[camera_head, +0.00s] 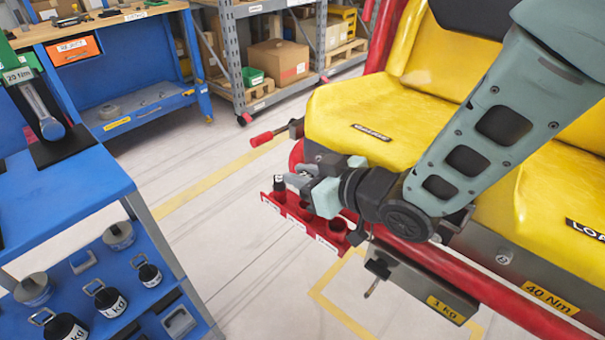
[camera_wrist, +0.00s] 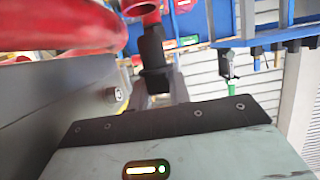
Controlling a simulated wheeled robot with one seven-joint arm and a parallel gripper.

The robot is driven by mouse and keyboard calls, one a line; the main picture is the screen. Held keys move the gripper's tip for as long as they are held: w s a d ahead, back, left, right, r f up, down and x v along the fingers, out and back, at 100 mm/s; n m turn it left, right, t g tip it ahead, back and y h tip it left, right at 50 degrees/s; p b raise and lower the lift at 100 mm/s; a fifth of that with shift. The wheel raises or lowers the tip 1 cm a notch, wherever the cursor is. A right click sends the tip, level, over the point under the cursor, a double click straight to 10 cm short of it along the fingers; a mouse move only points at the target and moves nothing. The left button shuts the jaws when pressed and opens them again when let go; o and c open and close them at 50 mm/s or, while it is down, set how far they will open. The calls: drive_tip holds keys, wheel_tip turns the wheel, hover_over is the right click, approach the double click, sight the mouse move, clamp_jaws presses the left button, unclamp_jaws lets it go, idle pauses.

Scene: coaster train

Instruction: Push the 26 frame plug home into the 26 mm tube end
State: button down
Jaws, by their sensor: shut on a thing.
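My gripper (camera_head: 288,180) is shut on a black plug (camera_head: 279,183) beside the yellow seat's lower left corner, above a red rack. In the wrist view, the black plug (camera_wrist: 153,50) stands out beyond the fingers (camera_wrist: 160,92), with a wider collar near them. A red ring-shaped end (camera_wrist: 141,8) shows at the plug's far end, cut off by the top edge. I cannot tell whether the plug touches it or is inside it. I cannot read a size on either.
A red rack (camera_head: 335,245) with several dark round pieces hangs below my gripper. The yellow seat (camera_head: 350,110) and a thick red tube (camera_wrist: 70,25) are close by. A grey box marked 1 kg (camera_head: 415,288) sits below. A blue cart (camera_head: 60,190) stands left, with clear floor between.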

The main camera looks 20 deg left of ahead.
drive_tip(key=shift+f, duration=0.2)
drive_tip(key=shift+f+b, duration=0.45)
drive_tip(key=shift+b, duration=0.05)
drive_tip(key=shift+f, duration=0.2)
drive_tip(key=shift+w+d+b, duration=0.1)
drive_tip(key=shift+b, duration=0.25)
idle(0.5)
drive_tip(key=shift+c, duration=2.2)
unclamp_jaws()
drive_tip(key=shift+f, duration=0.15)
